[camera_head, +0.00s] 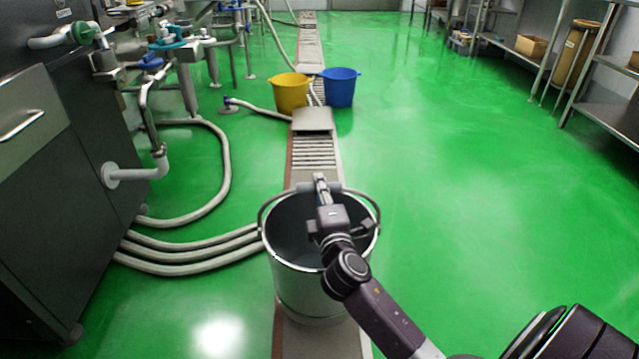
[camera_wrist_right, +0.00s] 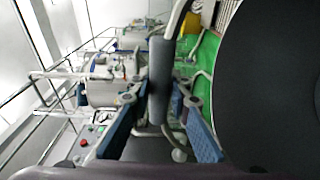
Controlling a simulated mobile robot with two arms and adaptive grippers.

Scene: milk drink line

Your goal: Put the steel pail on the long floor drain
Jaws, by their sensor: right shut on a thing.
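The steel pail (camera_head: 300,288) is upright and looks empty in the head view, over the near part of the long floor drain (camera_head: 314,150). I cannot tell whether its base touches the drain or hangs just above it. Its bail handle (camera_head: 268,207) is raised, with a grey grip at its top. My right gripper (camera_head: 321,186) is shut on this handle, and my right arm crosses in front of the pail's opening. In the right wrist view, the grey handle grip (camera_wrist_right: 158,75) lies between the fingers. My left gripper is not in view.
A yellow bucket (camera_head: 290,94) and a blue bucket (camera_head: 340,88) stand farther along the drain. Pale hoses (camera_head: 190,256) run across the floor left of the pail, beside a dark cabinet (camera_head: 55,200). The green floor (camera_head: 460,170) on the right is clear up to steel shelves (camera_head: 608,115).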

